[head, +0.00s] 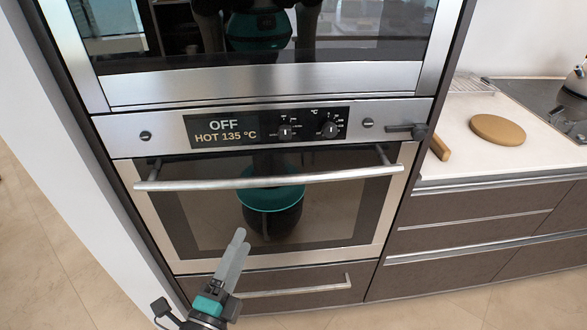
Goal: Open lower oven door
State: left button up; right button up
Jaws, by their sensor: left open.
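The lower oven door (330,222) is shut, with a dark glass pane in a steel frame. Its long steel bar handle (270,181) runs across the top of the door. Above it the panel display (222,131) reads "OFF" and "HOT 135 °C". My left gripper (236,245) is at the lower middle, in front of the lower part of the door and below the handle, apart from it. It is open and holds nothing. My right gripper is not in view.
The upper oven (260,78) sits directly above. A drawer (310,289) with a bar handle lies below the door. To the right, a white counter (455,145) holds a round wooden board (498,129) and a hob (545,100). A white wall panel stands at left.

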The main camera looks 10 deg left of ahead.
aim_at(268, 181)
pick_arm(q)
jog(key=w+r, duration=0.1)
jog(key=w, duration=0.4)
jog(key=w+d+r, duration=0.1)
jog(key=w, duration=0.4)
jog(key=w+d+r, duration=0.1)
jog(key=w, duration=0.4)
jog(key=shift+r, duration=0.4)
grip_shut()
dwell(1.0)
